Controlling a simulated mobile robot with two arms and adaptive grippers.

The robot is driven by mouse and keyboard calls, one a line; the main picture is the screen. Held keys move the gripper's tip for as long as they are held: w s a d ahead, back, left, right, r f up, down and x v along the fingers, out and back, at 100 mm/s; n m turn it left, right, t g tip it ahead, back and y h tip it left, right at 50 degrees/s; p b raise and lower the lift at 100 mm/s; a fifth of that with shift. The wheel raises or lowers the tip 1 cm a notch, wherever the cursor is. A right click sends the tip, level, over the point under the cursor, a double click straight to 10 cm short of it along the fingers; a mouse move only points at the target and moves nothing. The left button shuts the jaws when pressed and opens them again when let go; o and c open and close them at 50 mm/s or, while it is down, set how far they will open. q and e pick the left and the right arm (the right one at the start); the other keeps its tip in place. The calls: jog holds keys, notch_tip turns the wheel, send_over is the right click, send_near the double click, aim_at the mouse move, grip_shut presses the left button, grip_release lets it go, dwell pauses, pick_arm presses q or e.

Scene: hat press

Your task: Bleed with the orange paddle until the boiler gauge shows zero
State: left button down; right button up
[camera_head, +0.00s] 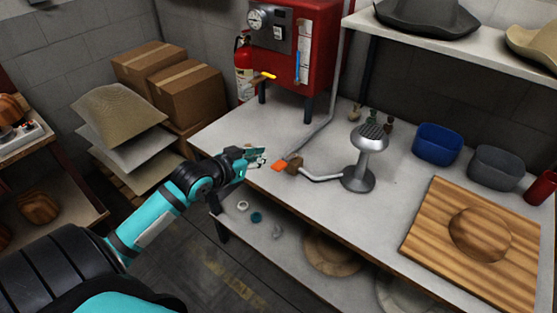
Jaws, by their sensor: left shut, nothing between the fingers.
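The orange paddle (279,166) is a small flat piece low at the table's left part, beside a brown knob-like part (295,164). The boiler (312,48) is a red cabinet on dark legs at the back. Its round white gauge (255,18) is on a grey panel; the needle is too small to read. My left gripper (262,157) is shut and empty just left of the orange paddle, with a small gap visible between them. My right gripper is out of view.
A steam nozzle stand (368,160) rises mid-table. A yellow lever (265,76) sticks out from the boiler's lower front. A wooden hat block (481,234) is at right. Blue (437,144) and grey (496,168) bins stand behind it. Cardboard boxes (188,97) stand left.

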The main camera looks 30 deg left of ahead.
pick_arm(q)
jog(key=p, duration=0.2)
send_over(277, 169)
jog(key=w, duration=0.1)
notch_tip(277, 169, down, 4)
jog(key=shift+w+r, duration=0.1)
jog(key=shift+r, duration=0.15)
notch_tip(277, 169, down, 3)
jog(key=shift+r, duration=0.15)
jog(key=shift+s+f, duration=0.25)
jog(key=shift+f, duration=0.6)
jog(key=f+b, duration=0.1)
jog(key=f+t+b, duration=0.1)
jog(key=b, duration=0.1)
jog(key=shift+s, duration=0.35)
jog(key=shift+s+f, duration=0.25)
jog(key=shift+f, duration=0.1)
jog(key=shift+r, duration=0.1)
dwell(3.5)
